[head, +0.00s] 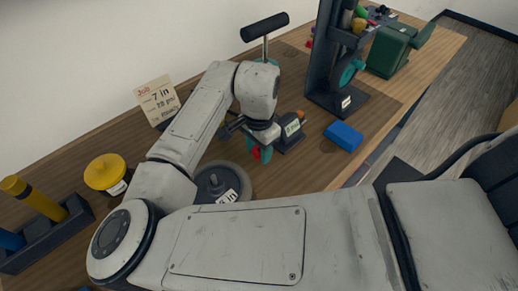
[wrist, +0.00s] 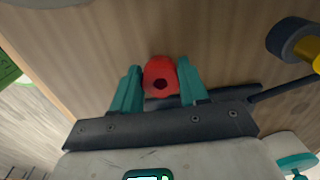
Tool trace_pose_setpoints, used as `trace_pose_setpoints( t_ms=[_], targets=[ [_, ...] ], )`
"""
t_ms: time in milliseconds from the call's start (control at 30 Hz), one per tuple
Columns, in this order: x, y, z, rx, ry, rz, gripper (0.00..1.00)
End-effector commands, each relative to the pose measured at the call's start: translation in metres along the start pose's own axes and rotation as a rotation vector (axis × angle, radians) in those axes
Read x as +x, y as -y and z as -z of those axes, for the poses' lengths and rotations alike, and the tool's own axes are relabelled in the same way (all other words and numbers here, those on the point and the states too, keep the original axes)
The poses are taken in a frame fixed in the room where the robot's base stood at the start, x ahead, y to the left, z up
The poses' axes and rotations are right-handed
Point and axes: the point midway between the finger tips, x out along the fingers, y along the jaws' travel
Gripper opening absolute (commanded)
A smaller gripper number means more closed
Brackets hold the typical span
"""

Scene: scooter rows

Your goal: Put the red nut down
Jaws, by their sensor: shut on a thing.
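The red nut (wrist: 160,76) has a dark hole and sits between the two teal fingers of my gripper (wrist: 157,84) in the wrist view. My gripper is shut on it. In the head view the gripper (head: 261,155) is over the wooden bench, with a bit of the red nut (head: 256,154) showing beside a teal finger. My arm hides part of the area around it. Bench wood lies behind the nut in the wrist view; I cannot tell whether the nut touches it.
A grey labelled disc (head: 238,178) lies left of the gripper, and a yellow round thing (head: 105,171) farther left. A small device with a display (head: 292,129) stands close right, then a blue block (head: 343,136). A dark stand (head: 326,72) rises behind. Bare bench (head: 310,165) lies front right.

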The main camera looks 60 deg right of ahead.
Motion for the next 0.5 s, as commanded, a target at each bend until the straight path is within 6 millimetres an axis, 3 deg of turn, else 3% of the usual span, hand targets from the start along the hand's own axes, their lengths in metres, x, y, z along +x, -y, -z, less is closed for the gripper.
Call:
trace_pose_setpoints(
  t_ms=[467, 500],
  targets=[
    [0.0124, 0.0001, 0.0001, -0.001, 0.000, 0.001, 0.15],
    [0.0120, 0.0003, 0.0000, -0.001, 0.000, 0.001, 0.46]
  ],
)
